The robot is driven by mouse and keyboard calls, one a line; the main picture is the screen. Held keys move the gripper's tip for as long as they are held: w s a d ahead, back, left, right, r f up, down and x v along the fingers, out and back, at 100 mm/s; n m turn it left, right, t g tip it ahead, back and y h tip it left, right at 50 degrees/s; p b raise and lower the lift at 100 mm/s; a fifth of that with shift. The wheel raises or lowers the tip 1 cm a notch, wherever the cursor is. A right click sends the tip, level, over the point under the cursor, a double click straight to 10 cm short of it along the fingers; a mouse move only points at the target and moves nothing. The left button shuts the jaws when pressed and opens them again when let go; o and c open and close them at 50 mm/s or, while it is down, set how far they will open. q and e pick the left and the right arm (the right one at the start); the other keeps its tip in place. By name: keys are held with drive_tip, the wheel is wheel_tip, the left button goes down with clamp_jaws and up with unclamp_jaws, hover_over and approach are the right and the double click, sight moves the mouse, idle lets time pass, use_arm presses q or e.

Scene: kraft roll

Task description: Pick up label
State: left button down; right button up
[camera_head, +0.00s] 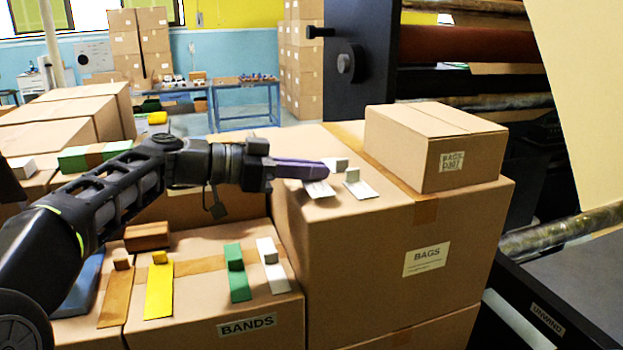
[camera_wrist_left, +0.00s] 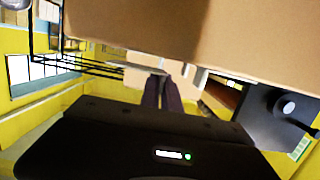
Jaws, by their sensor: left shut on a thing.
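My left gripper (camera_head: 322,171) reaches in from the left, low over the top of the box marked BAGS (camera_head: 300,225). Its purple fingers are shut on a white label (camera_head: 318,189) with a small pale block on it. The fingertips hide part of this label, and I cannot tell whether it still touches the box. In the left wrist view the fingers (camera_wrist_left: 163,92) meet the pale label (camera_wrist_left: 138,69) beside the cardboard. A second white label (camera_head: 361,188) with a block lies just to the right on the same box. My right gripper is not in view.
A smaller carton (camera_head: 433,150) stands on the box to the right. The lower BANDS box (camera_head: 200,245) carries brown, yellow (camera_head: 159,290), green (camera_head: 238,276) and white strips with blocks. A dark roller machine (camera_head: 560,290) stands at the right.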

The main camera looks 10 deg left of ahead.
use_arm(q)
wheel_tip(320, 180, up, 8)
drive_tip(key=shift+r, duration=0.2)
idle(0.7)
